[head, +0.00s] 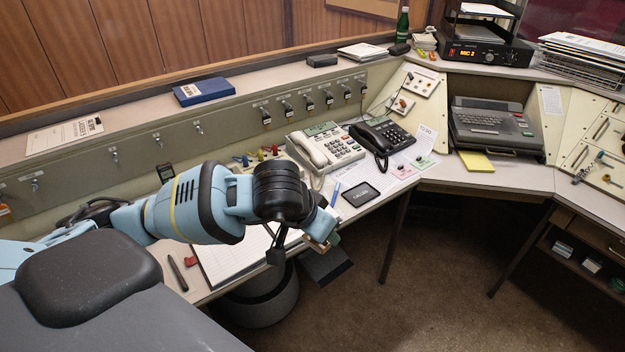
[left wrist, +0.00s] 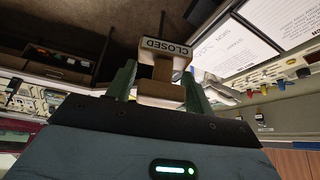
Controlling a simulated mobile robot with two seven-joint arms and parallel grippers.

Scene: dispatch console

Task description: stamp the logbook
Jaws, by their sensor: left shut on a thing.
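The logbook (head: 222,262) lies open on the desk's near-left part, with blank-looking ruled pages; my left arm hides part of it. Its printed pages also show at the upper right of the left wrist view (left wrist: 238,50). My left gripper (head: 327,236) is at the desk's front edge, to the right of the logbook. In the left wrist view its green fingers (left wrist: 160,80) are shut on a wooden stamp (left wrist: 160,92), whose end plate reads "CLOSED". The stamp is held clear of the pages. My right gripper is not in view.
A black pad (head: 361,194), white phone (head: 325,150) and black phone (head: 382,137) stand to the right. A round grey bin (head: 262,302) is below the desk edge.

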